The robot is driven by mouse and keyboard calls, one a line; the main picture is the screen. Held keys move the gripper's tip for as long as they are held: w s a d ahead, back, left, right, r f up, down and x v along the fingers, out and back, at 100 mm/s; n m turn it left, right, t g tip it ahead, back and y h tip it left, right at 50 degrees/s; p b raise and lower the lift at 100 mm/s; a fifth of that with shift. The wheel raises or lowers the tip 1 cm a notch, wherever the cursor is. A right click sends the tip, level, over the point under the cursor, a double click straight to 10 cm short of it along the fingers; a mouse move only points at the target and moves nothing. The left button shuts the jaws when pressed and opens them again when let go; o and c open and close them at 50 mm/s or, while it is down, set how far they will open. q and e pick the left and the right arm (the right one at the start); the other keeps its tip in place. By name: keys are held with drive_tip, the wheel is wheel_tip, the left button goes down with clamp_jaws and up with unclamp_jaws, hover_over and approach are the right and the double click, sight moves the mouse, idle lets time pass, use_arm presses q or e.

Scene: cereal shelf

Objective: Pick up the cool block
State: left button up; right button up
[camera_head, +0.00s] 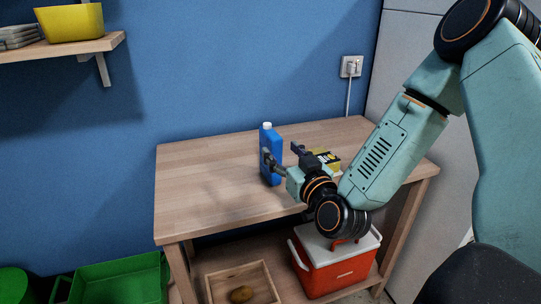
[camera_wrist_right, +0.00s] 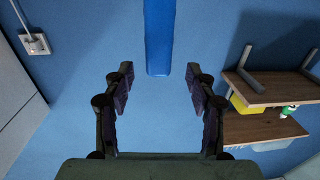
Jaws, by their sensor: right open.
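The cool block (camera_head: 271,140) is a blue upright flask shape with a white cap, standing on the wooden table (camera_head: 200,190) near the wall. My right gripper (camera_head: 282,153) is open at the block's right side, and one finger overlaps the block's front in the head view. In the right wrist view, the blue block (camera_wrist_right: 160,38) shows at the top, ahead of and between the spread fingers of the gripper (camera_wrist_right: 160,88). I see no contact on it there. The block's lower part is partly hidden by the finger in the head view. My left gripper is not in view.
A yellow and black item (camera_head: 328,158) lies on the table just behind my right gripper. Below are a red and white cooler (camera_head: 335,268) and a wooden box (camera_head: 232,283). A wall shelf (camera_head: 70,48) holds a yellow bin. The table's left half is clear.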

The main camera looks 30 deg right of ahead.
sight(279, 148)
drive_tip(key=shift+w, duration=0.25)
drive_tip(key=shift+w+d+f+b, duration=0.15)
drive_tip(key=shift+w+d+b, duration=0.15)
drive_tip(key=shift+w, duration=0.35)
drive_tip(key=shift+w+d+f+b, duration=0.15)
drive_tip(key=shift+w+b, duration=0.25)
drive_tip(key=shift+w, duration=0.2)
drive_tip(key=w+b, duration=0.1)
drive_tip(key=w, duration=0.1)
drive_tip(key=w+b, duration=0.1)
drive_tip(key=shift+w+d, duration=0.2)
drive_tip(key=shift+w, duration=0.2)
drive_tip(key=shift+w+d, duration=0.1)
drive_tip(key=shift+w, duration=0.4)
drive_tip(key=shift+s+r, duration=0.1)
drive_tip(key=shift+c, duration=0.6)
drive_tip(key=c, duration=0.3)
clamp_jaws()
